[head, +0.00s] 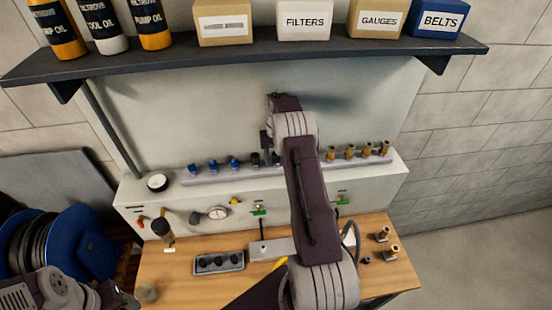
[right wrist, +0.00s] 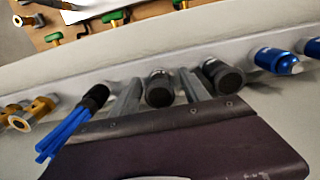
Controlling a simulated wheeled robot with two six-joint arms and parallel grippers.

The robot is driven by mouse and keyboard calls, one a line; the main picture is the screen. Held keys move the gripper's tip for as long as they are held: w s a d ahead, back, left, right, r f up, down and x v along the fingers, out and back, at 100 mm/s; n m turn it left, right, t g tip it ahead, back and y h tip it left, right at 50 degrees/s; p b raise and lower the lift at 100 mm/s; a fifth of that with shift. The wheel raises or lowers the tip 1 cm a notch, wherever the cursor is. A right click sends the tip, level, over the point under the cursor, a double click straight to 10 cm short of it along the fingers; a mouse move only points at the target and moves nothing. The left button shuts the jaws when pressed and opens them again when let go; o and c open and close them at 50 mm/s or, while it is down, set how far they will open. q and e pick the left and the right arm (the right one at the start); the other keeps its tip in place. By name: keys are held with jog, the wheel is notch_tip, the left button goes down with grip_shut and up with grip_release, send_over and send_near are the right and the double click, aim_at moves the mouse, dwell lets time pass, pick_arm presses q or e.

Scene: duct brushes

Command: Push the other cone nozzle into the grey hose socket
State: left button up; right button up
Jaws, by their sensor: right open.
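My right gripper (right wrist: 157,82) is open in the right wrist view, its two fingers pointing at the row of fittings. A black cylindrical fitting (right wrist: 158,90) shows between the fingers; I cannot tell whether they reach around it. Another black fitting (right wrist: 222,77) is just right of the fingers. A blue fitting with a pale cone tip (right wrist: 280,63) is farther right. In the head view my right arm covers part of the grey rail (head: 205,178). Which piece is the cone nozzle or grey hose socket is unclear. My left gripper (head: 112,296) is partly visible at bottom left, jaws unclear.
Brass fittings (head: 350,151) stand on the rail's right. A grey tray (head: 219,263) with dark round pieces sits on the wooden bench (head: 175,285). A loaded shelf (head: 250,54) overhangs above.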

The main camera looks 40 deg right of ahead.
dwell(0.4)
grip_shut()
jog(key=shift+w+d+r+p, duration=0.1)
jog(key=shift+r+p, duration=0.4)
jog(key=shift+r, duration=0.1)
jog(key=shift+r+p, duration=0.3)
jog(key=shift+r, duration=2.15)
